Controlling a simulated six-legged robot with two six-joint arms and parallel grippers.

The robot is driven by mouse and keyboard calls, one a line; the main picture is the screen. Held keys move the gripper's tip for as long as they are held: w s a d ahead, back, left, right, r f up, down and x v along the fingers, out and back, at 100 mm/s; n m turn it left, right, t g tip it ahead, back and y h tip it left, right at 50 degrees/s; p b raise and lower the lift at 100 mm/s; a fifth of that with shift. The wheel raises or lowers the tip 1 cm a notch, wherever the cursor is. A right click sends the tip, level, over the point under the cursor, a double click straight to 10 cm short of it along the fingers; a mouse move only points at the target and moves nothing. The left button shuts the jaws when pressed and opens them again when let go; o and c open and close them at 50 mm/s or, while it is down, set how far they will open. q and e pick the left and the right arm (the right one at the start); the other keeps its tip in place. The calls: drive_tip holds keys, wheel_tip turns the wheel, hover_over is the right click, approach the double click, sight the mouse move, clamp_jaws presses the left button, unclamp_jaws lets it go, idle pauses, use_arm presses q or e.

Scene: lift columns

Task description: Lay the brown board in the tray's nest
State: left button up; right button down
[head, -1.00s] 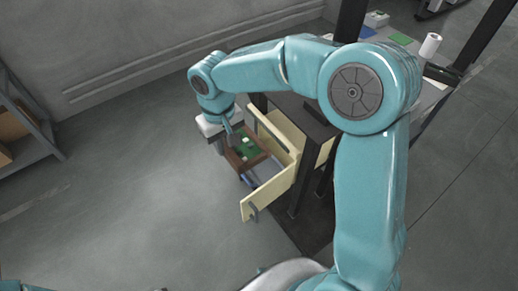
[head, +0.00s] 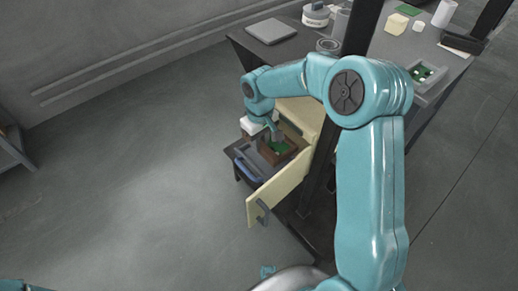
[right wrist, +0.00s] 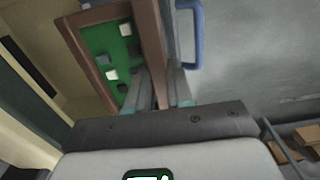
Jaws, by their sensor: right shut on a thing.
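The brown board (head: 292,149), a brown-rimmed piece with a green middle and small pale and dark parts, is in my right gripper (head: 277,133). In the right wrist view the gripper (right wrist: 158,88) is shut on the near rim of the board (right wrist: 152,38). The grey tray (head: 248,158) with a blue handle (head: 246,171) lies below the board in the head view. The board covers part of the tray, and I cannot tell whether they touch. The nest is not clearly seen. In the right wrist view the blue handle (right wrist: 198,38) shows beside the board. My left gripper is out of view.
An open cream drawer (head: 280,188) with a grey handle stands close to the right of the tray. A dark workbench (head: 310,45) rises behind, holding a grey plate (head: 271,31), a roll (head: 444,13) and another tray with a green board (head: 424,76). The floor at left is free.

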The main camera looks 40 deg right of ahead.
drive_tip(key=shift+s+f, duration=0.2)
drive_tip(key=shift+f, duration=0.05)
wheel_tip(320, 180, down, 5)
drive_tip(key=b, duration=0.4)
drive_tip(key=shift+r, duration=0.3)
drive_tip(key=shift+f, duration=0.1)
drive_tip(key=shift+f, duration=0.4)
drive_tip(key=shift+f+b, duration=0.1)
drive_tip(key=shift+b, duration=0.2)
drive_tip(key=shift+f, duration=0.35)
drive_tip(key=shift+f+b, duration=0.3)
drive_tip(key=shift+b, duration=0.1)
idle(0.4)
